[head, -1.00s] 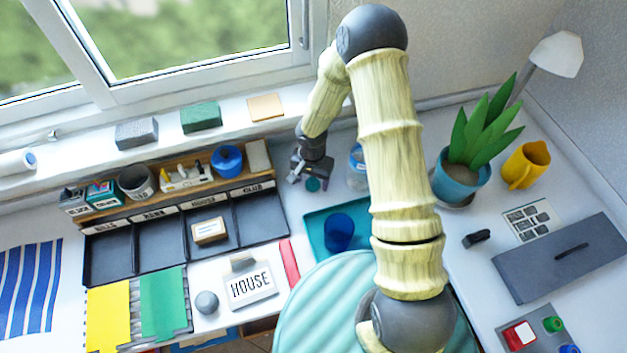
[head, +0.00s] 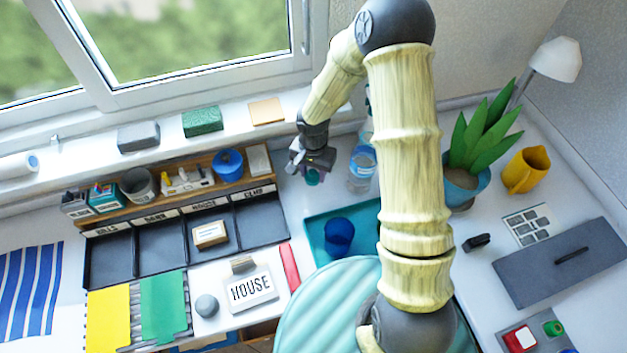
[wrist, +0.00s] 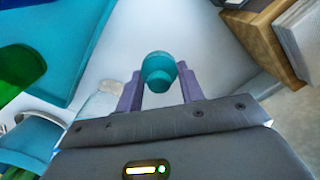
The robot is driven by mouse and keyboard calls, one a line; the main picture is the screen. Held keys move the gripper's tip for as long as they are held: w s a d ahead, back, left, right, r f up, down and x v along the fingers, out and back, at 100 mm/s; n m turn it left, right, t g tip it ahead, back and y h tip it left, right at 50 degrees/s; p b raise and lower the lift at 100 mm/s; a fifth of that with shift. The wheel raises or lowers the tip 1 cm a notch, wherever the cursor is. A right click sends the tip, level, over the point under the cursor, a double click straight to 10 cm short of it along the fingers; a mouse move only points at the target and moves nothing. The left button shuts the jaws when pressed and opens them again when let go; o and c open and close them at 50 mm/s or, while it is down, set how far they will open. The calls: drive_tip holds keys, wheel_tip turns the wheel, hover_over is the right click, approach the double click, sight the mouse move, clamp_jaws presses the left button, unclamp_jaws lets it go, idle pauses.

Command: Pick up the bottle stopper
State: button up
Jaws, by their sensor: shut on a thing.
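The teal bottle stopper (wrist: 158,72) is between the two purple fingers of my gripper (wrist: 158,88) in the wrist view. My gripper is shut on it, and its rounded end faces the camera. In the head view my gripper (head: 312,172) is above the white desk, just right of the dark sorting trays. The stopper (head: 313,178) shows there as a small teal spot under the fingers, apart from the desk as far as I can tell.
A clear bottle with a blue label (head: 361,170) stands close right of my gripper. A wooden shelf (head: 150,208) with small goods is at the left. A potted plant (head: 466,185) stands further right.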

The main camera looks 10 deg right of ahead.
sight(313, 170)
wheel_tip(313, 170, up, 4)
drive_tip(key=shift+f, duration=0.1)
drive_tip(key=shift+a, duration=0.1)
idle(0.5)
